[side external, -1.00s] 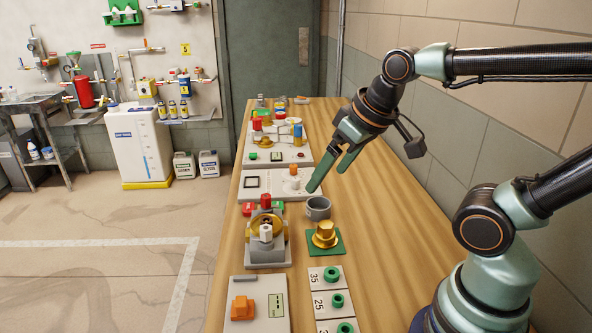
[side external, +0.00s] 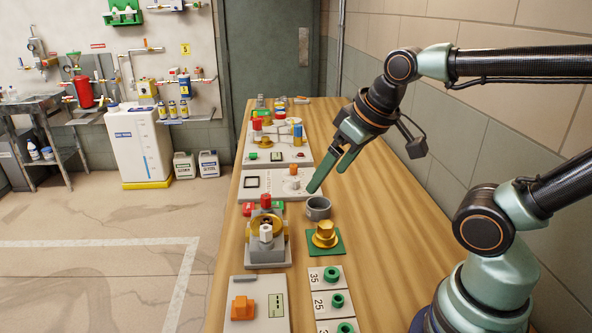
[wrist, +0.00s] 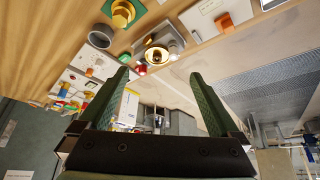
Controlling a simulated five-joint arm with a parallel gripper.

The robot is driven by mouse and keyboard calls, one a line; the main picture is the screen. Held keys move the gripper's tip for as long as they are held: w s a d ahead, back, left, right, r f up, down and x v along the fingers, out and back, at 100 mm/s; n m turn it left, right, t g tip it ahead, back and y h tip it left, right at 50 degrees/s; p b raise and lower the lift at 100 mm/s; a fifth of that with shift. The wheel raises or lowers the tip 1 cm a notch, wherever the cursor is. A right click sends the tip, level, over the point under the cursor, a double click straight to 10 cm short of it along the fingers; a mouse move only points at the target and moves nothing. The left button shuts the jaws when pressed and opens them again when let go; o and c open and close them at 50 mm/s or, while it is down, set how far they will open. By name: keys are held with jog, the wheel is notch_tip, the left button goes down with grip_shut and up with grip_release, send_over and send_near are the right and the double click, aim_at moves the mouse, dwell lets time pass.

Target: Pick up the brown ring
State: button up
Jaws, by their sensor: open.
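No ring that is plainly brown can be made out. The closest match is a brass-gold ring (side external: 254,240) around the valve of a grey fixture, and it also shows in the wrist view (wrist: 155,56). A stepped brass piece (side external: 324,236) sits on a green square mat. My gripper (side external: 328,180) is open and empty, with its green fingers apart above the bench. In the side view it is beyond the brass pieces, over the grey cup's far side.
A grey cup (side external: 318,208) stands behind the brass piece. A white panel with a knob (side external: 293,183) lies left of my fingers. Green rings (side external: 331,274) sit on numbered plates in front. A panel with an orange block (side external: 243,307) is at front left. The bench's right side is clear.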

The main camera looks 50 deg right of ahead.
jog(key=c, duration=0.6)
jog(key=shift+c, duration=0.2)
jog(key=n+g, duration=0.6)
jog(key=n, duration=0.6)
send_over(267, 221)
notch_tip(267, 221, down, 7)
jog(key=f, duration=0.5)
jog(key=shift+w+d+f, duration=0.15)
jog(key=shift+d+f, duration=0.1)
jog(key=shift+f, duration=0.15)
jog(key=shift+a+f, duration=0.15)
jog(key=shift+f, duration=1.25)
jog(key=shift+a+f, duration=0.1)
jog(key=shift+f, duration=1.25)
